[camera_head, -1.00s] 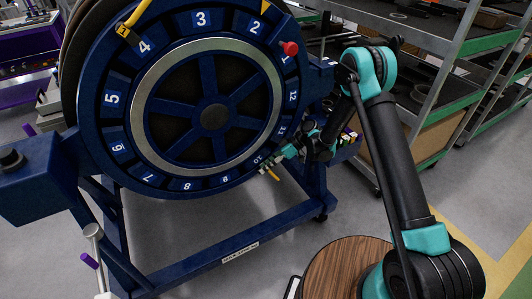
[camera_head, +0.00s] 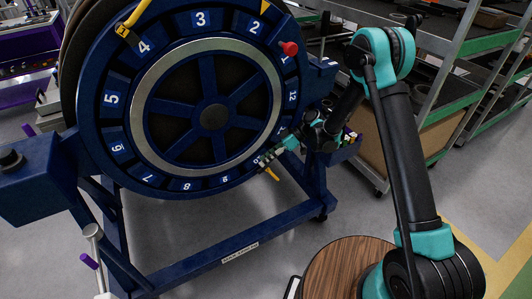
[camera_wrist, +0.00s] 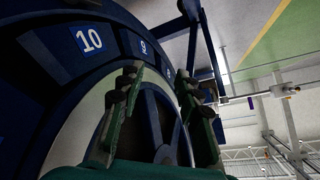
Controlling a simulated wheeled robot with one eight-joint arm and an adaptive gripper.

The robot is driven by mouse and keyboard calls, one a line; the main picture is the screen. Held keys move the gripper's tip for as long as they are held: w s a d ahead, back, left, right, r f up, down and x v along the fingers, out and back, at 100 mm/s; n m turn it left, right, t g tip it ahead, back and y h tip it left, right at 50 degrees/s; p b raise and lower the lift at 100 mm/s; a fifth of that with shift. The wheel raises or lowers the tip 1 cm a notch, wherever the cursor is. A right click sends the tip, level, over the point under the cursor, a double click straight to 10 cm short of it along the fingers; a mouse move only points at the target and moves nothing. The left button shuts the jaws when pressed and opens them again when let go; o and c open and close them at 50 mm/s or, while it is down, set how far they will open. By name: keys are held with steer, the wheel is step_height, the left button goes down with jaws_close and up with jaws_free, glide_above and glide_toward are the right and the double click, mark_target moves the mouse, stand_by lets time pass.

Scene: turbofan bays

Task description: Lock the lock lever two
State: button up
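The big blue wheel (camera_head: 100,160) carries white numbers around its rim and a grey inner ring. One yellow lever (camera_head: 271,174) hangs at its lower right edge, near the 9 and 10, pointing down and right. Another yellow lever (camera_head: 128,33) sits at the upper left beside the 4. I see no label telling which is lever two. My gripper (camera_head: 263,160) is at the lower right rim, right beside the lower lever; contact cannot be made out. In the wrist view my gripper (camera_wrist: 160,84) has its fingers apart, with no lever visible between them.
A red knob (camera_head: 290,48) sticks out near the 1. The wheel stands on a blue frame (camera_head: 240,250). Grey shelving (camera_head: 445,95) is at the right. A round wooden top (camera_head: 335,265) is at the bottom. Open floor lies below the wheel.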

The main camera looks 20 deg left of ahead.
steer(key=shift+s+d+r, duration=0.1)
steer(key=shift+s+r, duration=0.1)
steer(key=shift+r, duration=0.6)
steer(key=shift+s+d+r, duration=0.1)
steer(key=shift+s+r, duration=0.1)
steer(key=shift+r, duration=0.6)
steer(key=shift+s+d+r, duration=0.1)
steer(key=shift+s+r, duration=0.1)
steer(key=shift+r, duration=0.6)
